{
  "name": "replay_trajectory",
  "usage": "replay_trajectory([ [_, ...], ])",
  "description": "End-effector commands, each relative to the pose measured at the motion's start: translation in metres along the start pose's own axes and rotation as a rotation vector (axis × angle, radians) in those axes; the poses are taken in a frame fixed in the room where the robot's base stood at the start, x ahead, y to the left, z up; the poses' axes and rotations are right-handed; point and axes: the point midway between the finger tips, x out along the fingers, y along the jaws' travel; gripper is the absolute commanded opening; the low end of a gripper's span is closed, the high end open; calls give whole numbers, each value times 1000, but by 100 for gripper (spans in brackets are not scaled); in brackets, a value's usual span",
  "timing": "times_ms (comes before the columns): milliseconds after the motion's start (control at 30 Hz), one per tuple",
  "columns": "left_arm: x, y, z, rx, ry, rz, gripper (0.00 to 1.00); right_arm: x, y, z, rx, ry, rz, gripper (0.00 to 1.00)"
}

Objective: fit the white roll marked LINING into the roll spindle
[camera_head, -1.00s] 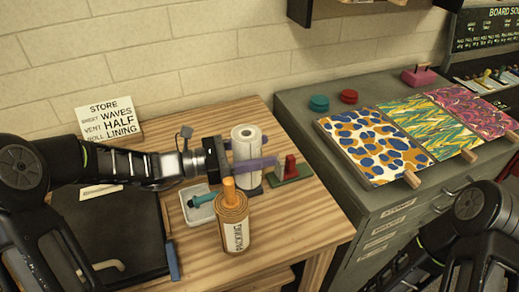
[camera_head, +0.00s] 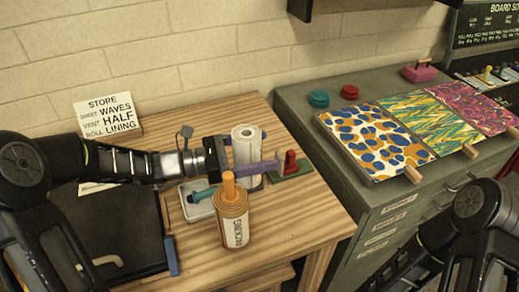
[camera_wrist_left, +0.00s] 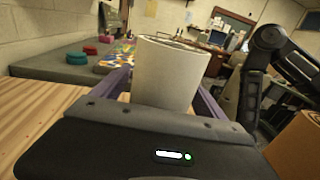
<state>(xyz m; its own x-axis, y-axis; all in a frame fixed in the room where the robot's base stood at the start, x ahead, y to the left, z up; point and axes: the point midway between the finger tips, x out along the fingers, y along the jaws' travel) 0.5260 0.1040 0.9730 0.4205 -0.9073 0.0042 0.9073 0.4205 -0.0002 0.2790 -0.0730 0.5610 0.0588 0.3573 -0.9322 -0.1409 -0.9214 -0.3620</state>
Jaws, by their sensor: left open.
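The white roll (camera_head: 246,150) stands upright on the wooden table, with a dark base showing at its foot. No LINING mark shows on its visible side. My left gripper (camera_head: 271,151) is open, with one purple finger in front of the roll and one behind it. In the left wrist view the roll (camera_wrist_left: 170,72) stands between the spread purple fingers. A brown roll marked PACKING (camera_head: 233,220) stands nearer, with an orange rod (camera_head: 229,186) out of its top. I cannot tell which thing is the roll spindle. My right gripper is not clearly seen.
A red piece on a green base (camera_head: 291,166) stands just right of the finger ends. A small tray (camera_head: 196,210) with a teal tool lies below my left wrist. A sign (camera_head: 107,115) leans at the back left. The table's front right is clear.

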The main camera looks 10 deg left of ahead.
Motion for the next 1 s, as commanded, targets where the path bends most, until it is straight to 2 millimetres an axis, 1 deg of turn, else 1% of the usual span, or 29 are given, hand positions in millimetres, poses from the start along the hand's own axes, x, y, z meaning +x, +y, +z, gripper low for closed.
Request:
replay_trajectory([
  [167,0,0,0,0,1,0,83,0,0,-1,0,3,0,83],
  [267,-6,1,-1,1,2,2,83,1,0,-1,0,3,0,83],
  [367,-17,1,-1,1,1,3,83,2,1,-1,0,3,0,83],
  [600,-57,1,-1,1,1,4,83,5,2,-1,0,3,0,83],
  [700,-70,1,-1,1,1,2,83,5,2,-1,0,3,0,83],
  [833,-78,0,0,0,0,1,83,6,2,-1,0,3,0,83],
  [1000,-78,0,0,0,0,0,83,5,2,-1,0,3,0,83],
])
